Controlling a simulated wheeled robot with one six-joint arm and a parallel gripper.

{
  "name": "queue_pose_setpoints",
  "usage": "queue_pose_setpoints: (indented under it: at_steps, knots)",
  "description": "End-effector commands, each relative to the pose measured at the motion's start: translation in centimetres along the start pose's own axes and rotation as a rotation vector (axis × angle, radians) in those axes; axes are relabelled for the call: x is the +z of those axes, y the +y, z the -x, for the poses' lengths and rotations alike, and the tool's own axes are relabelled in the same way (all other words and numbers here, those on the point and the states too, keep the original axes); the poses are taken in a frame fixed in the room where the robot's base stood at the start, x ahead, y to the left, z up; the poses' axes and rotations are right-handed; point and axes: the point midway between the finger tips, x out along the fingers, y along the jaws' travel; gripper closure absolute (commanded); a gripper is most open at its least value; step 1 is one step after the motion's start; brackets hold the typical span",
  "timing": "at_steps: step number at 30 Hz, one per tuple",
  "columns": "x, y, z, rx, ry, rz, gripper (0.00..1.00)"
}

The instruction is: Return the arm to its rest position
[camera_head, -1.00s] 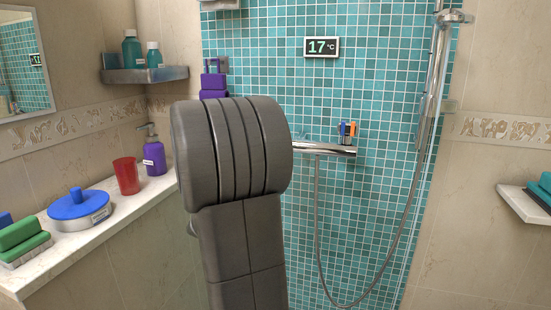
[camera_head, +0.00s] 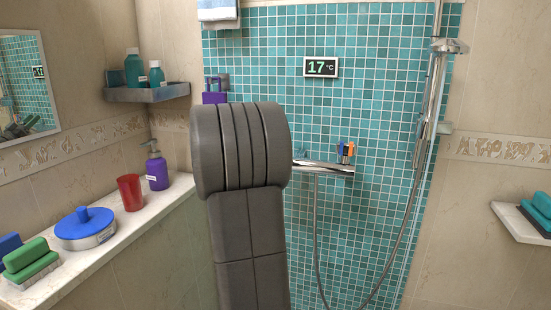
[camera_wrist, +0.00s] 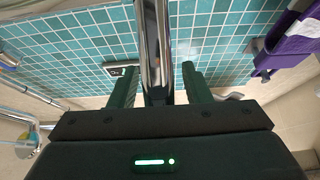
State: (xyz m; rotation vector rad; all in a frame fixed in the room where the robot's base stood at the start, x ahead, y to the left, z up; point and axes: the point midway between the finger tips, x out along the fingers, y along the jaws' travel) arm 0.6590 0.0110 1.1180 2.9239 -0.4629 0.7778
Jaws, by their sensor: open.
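My arm (camera_head: 245,205) stands upright in the middle of the head view, bent at a thick ribbed joint. My gripper is hidden in that view. In the wrist view my gripper (camera_wrist: 160,85) has its two dark fingers apart, with a gap between them. A shiny chrome bar (camera_wrist: 152,40) shows in line with that gap; I cannot tell how near it is. Nothing is visibly clasped.
A shelf (camera_head: 150,92) with teal bottles is at upper left. The left ledge (camera_head: 115,240) bears a purple dispenser (camera_head: 156,170), red cup (camera_head: 131,192), blue-lidded tin (camera_head: 85,230) and brushes. The shower mixer (camera_head: 325,167) and hose are right of my arm.

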Motion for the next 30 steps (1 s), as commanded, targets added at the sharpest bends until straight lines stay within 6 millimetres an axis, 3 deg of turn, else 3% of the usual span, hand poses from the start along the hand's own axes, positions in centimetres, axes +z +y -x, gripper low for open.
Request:
queue_pose_setpoints:
  at_steps: [9,30]
  knots:
    - [-0.28,0.0,-0.76,0.0,-0.067,0.001,0.56]
    - [0.06,0.24,-0.3,-0.006,-0.094,-0.001,0.56]
